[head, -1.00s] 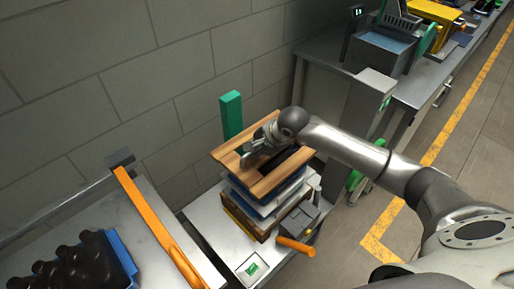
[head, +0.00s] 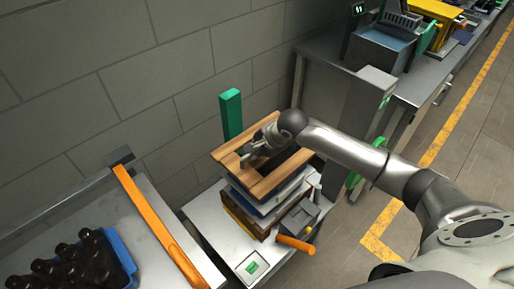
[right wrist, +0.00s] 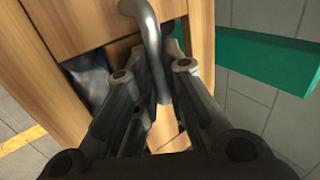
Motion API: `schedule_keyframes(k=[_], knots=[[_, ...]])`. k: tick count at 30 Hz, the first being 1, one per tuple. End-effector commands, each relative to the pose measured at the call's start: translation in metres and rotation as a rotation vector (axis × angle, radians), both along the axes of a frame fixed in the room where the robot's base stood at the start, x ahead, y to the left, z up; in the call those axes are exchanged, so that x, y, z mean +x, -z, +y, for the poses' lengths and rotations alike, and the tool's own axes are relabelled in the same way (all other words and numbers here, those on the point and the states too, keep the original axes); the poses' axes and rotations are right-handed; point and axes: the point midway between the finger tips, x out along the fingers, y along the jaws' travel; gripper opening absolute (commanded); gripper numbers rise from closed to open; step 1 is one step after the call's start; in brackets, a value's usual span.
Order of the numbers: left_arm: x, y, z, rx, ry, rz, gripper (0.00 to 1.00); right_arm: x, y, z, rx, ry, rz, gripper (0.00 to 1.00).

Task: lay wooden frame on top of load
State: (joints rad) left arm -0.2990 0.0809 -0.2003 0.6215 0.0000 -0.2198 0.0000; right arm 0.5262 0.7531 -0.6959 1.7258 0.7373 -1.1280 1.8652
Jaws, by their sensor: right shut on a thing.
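The wooden frame (head: 272,186) is a light brown rectangle with an open middle. It lies over the load (head: 262,207), a stack of dark, white and blue layers with brown wood at the bottom. I cannot tell whether the frame touches the top layer. My right gripper (head: 252,158) is at the left part of the frame. In the right wrist view, its fingers (right wrist: 160,92) are shut around a bent grey metal handle (right wrist: 153,42) on the frame (right wrist: 45,62). Dark material shows through the frame's opening. My left gripper is not in view.
The stack stands on a grey metal table (head: 205,228) with a green post (head: 231,114) behind it. An orange handle (head: 296,244) sticks out at the front right. An orange bar (head: 155,220) and a blue crate of dark bottles (head: 80,262) are at the left.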

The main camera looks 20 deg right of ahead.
Motion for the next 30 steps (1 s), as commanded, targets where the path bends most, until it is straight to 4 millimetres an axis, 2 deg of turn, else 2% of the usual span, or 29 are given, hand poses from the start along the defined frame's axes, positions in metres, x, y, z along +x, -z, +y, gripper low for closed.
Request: schedule_keyframes(k=[5, 6, 11, 22, 26, 30], knots=[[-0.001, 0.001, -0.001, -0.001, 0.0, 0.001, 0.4, 0.001, 0.002, 0.0, 0.001, -0.001, -0.004, 0.0], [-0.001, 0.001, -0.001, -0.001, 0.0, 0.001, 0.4, 0.001, 0.001, 0.0, 0.0, 0.0, -0.005, 0.17], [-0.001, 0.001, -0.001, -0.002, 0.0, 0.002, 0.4, 0.001, 0.002, 0.0, 0.0, 0.0, -0.003, 0.37], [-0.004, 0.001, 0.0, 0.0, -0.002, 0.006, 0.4, -0.002, 0.001, -0.001, -0.001, 0.0, 0.002, 0.37], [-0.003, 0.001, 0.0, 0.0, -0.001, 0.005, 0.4, -0.008, -0.011, -0.003, 0.0, -0.001, -0.001, 0.37], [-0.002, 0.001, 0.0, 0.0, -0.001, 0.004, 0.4, -0.021, -0.033, -0.008, -0.001, -0.001, -0.003, 0.37]])
